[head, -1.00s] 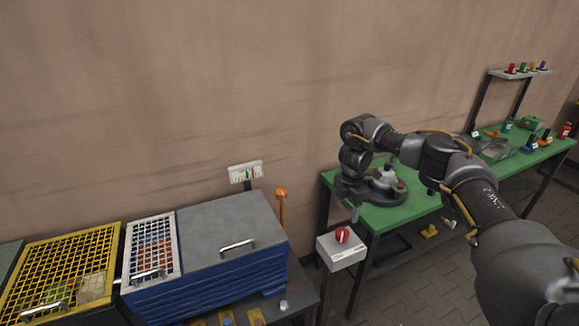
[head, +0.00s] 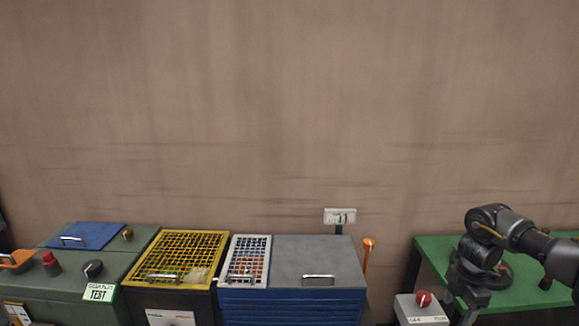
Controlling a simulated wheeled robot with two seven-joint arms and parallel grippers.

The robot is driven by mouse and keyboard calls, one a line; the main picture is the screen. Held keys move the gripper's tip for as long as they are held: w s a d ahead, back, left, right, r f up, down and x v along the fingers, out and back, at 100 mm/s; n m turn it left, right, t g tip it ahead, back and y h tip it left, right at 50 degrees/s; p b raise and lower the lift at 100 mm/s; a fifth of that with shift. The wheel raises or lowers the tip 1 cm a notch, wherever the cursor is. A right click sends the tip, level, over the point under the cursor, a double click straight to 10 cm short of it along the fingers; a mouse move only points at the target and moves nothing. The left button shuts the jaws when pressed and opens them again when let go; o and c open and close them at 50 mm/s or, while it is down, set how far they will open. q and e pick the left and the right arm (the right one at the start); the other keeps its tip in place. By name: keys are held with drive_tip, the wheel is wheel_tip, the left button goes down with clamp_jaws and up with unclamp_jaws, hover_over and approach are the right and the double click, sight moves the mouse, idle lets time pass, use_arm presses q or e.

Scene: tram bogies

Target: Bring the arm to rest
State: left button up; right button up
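My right arm (head: 535,240) comes in from the right edge, bent, with its forearm hanging down over the left end of the green table (head: 432,248). My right gripper (head: 468,299) is small and dark at its lower end, beside the grey box with a red knob (head: 424,299). I cannot make out its fingers or whether it holds anything. A dark round piece on the table is partly hidden behind the arm. My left gripper is not in view.
A blue cabinet with a grey lid (head: 305,262), a white-framed grid (head: 233,268), a yellow mesh cover (head: 180,231) and a green test bench (head: 62,284) line the wall.

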drive_tip(key=a+f+t+y+b, duration=0.2)
drive_tip(key=a+f+y, duration=0.2)
drive_tip(key=a+f, duration=1.4)
drive_tip(key=s+a+f+m+t+y+b, duration=0.1)
drive_tip(key=s+a+f+m, duration=0.2)
drive_tip(key=f, duration=0.6)
drive_tip(key=s+a+f+m+t+y+b, duration=0.15)
drive_tip(key=s+a+f, duration=0.25)
drive_tip(key=f, duration=0.5)
drive_tip(key=s+d+f+m+h, duration=0.25)
drive_tip(key=s+f+m, duration=0.45)
drive_tip(key=s+f, duration=1.15)
use_arm(q)
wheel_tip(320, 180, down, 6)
drive_tip(key=b, duration=0.1)
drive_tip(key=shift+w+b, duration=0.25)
drive_tip(key=shift+b, duration=0.05)
use_arm(e)
drive_tip(key=s+d+f+m+g+h, duration=0.1)
drive_tip(key=s+d+f+m+h, duration=0.1)
drive_tip(key=s, duration=1.2)
drive_tip(key=s+d+f+m+g+h, duration=0.1)
drive_tip(key=s+f+m+g+h, duration=0.1)
drive_tip(key=s, duration=1.2)
drive_tip(key=shift+d+f, duration=0.4)
drive_tip(key=shift+f, duration=0.3)
